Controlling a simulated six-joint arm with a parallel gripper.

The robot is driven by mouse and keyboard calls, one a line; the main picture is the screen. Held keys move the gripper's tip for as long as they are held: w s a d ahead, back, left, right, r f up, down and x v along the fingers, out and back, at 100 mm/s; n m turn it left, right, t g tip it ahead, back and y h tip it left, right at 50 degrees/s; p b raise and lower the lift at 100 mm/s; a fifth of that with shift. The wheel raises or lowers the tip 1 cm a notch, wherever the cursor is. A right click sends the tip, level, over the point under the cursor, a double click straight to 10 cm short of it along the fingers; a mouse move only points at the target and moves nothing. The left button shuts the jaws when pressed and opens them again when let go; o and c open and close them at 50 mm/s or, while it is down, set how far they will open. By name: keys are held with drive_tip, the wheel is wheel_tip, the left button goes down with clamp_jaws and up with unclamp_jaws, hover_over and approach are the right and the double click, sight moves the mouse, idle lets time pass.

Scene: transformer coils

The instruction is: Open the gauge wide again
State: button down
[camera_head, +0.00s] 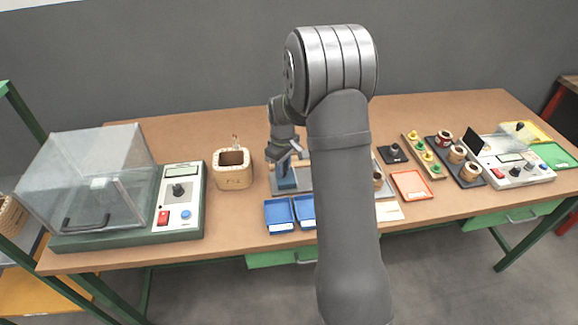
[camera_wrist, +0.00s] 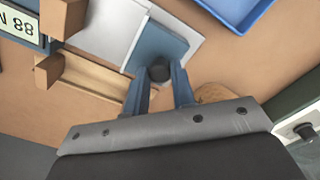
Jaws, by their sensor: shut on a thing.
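The gauge is partly hidden by my arm in the head view. Its grey plate (camera_wrist: 112,30) and blue sliding block (camera_wrist: 158,45) show in the wrist view. The blue block also shows in the head view (camera_head: 287,183), just under my gripper (camera_head: 286,162). A dark round knob (camera_wrist: 160,72) stands on the blue block. My gripper (camera_wrist: 160,84) is shut on this knob, with one blue-grey finger on each side. Wooden pieces (camera_wrist: 85,80) and a display reading 88 (camera_wrist: 20,24), upside down, lie to the left in the wrist view.
Blue trays (camera_head: 279,216) lie in front of the gauge. A square wooden coil pot (camera_head: 233,170) stands to its left, beside the tester with a clear cover (camera_head: 90,170). A red-rimmed tray (camera_head: 411,185), coil stands and a second meter (camera_head: 515,170) are at the right.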

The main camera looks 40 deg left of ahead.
drive_tip(key=c, duration=1.2)
unclamp_jaws()
wheel_tip(320, 180, up, 18)
drive_tip(key=shift+f, duration=0.25)
wheel_tip(320, 180, down, 18)
drive_tip(key=shift+w+r, duration=0.1)
drive_tip(key=shift+r, duration=0.1)
drive_tip(key=shift+w+d, duration=0.1)
drive_tip(key=shift+d, duration=0.05)
